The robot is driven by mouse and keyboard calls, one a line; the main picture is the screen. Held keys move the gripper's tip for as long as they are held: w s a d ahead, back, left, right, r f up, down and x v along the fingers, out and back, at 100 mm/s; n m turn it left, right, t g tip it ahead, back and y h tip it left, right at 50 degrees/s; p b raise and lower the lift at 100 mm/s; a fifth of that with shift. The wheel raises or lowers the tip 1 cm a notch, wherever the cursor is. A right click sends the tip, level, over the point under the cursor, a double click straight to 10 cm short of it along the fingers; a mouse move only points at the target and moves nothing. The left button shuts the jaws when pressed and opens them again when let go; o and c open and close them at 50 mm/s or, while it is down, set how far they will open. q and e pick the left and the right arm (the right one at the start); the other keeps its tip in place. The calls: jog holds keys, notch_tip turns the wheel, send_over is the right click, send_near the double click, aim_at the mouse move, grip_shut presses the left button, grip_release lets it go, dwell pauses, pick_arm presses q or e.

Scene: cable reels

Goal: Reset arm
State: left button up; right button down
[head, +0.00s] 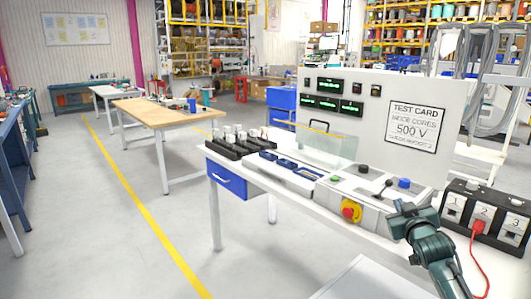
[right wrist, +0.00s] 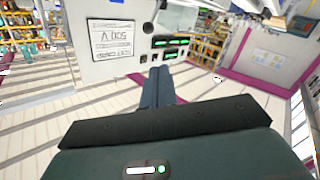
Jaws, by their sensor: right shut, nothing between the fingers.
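My right arm comes in at the lower right of the head view, and its gripper (head: 407,212) is above the front right part of the test bench (head: 295,185). In the right wrist view the two fingers (right wrist: 158,72) lie together, shut, with nothing between them. My left gripper is in neither view.
A test panel with a "TEST CARD" sign (head: 413,123) stands behind the bench. Near my gripper are a red emergency button (head: 351,211), a blue knob (head: 404,183) and a numbered socket box (head: 484,212) with a red plug (head: 478,227). The left floor is open.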

jog(key=s+a+f+n+g+y, duration=0.1)
jog(key=s+a+f+g+y, duration=0.1)
jog(key=s+a+f, duration=0.55)
jog(key=s+a+f+g+y, duration=0.1)
jog(key=s+a+f, duration=0.3)
jog(key=s+f, duration=0.6)
jog(key=s+a+f+g+y, duration=0.1)
jog(key=s+a+f, duration=0.2)
jog(key=s, duration=0.4)
jog(key=s+a+f+g, duration=0.1)
jog(key=s+a+f, duration=0.2)
jog(key=s, duration=0.4)
jog(key=s+a+f+g+y, duration=0.1)
jog(key=s+a, duration=0.3)
jog(key=s, duration=0.4)
jog(key=shift+f+m+g+y, duration=0.3)
jog(key=shift+f+m, duration=0.1)
jog(key=shift+f, duration=0.5)
